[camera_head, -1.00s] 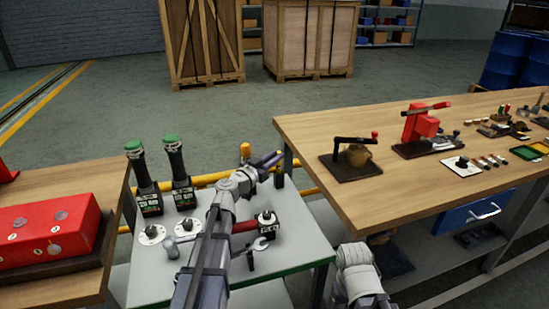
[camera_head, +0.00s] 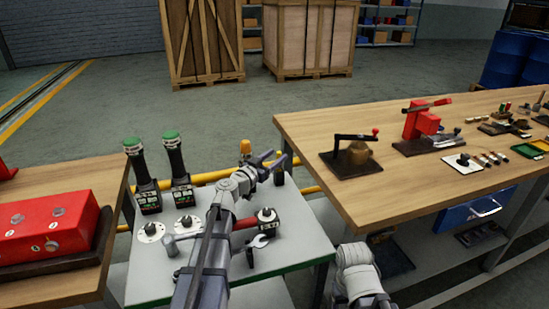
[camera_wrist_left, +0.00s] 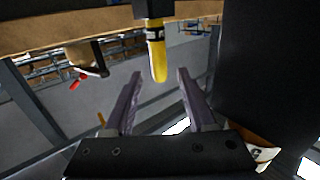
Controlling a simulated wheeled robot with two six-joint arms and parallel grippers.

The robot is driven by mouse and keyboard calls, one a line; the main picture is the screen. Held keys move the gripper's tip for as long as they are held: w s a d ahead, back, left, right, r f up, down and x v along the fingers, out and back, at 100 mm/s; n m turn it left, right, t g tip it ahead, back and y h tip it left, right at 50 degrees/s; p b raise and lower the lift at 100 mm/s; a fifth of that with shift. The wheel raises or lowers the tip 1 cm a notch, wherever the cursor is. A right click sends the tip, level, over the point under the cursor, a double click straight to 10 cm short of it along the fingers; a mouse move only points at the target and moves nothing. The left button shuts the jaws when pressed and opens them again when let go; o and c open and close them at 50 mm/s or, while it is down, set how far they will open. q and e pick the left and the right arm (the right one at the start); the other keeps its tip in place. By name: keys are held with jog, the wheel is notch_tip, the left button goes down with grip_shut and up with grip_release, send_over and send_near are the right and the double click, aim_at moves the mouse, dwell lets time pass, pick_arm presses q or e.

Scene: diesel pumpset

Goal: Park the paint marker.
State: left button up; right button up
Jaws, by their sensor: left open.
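A yellow marker-like piece with a black band (camera_wrist_left: 157,58) shows in the left wrist view, its other end in a dark block at the top edge. In the head view a yellow-orange tip (camera_head: 245,147), likely the same piece, shows just behind my left gripper (camera_head: 277,163), at the back of the grey cart. My left gripper (camera_wrist_left: 158,76) is open and empty. In the wrist view the yellow piece lies in line with the gap between the fingertips, touching neither; I cannot tell its depth. My right gripper is out of view.
On the grey cart (camera_head: 290,258) stand two green-topped black devices (camera_head: 177,172), white round discs (camera_head: 187,225) and a red-handled tool (camera_head: 243,224). A wooden bench (camera_head: 340,205) stands right, with a crank device (camera_head: 352,155). A red box (camera_head: 45,235) sits left.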

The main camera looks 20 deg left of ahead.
pick_arm(q)
jog(key=v, duration=0.7)
jog(key=shift+s, duration=0.35)
jog(key=shift+a, duration=0.1)
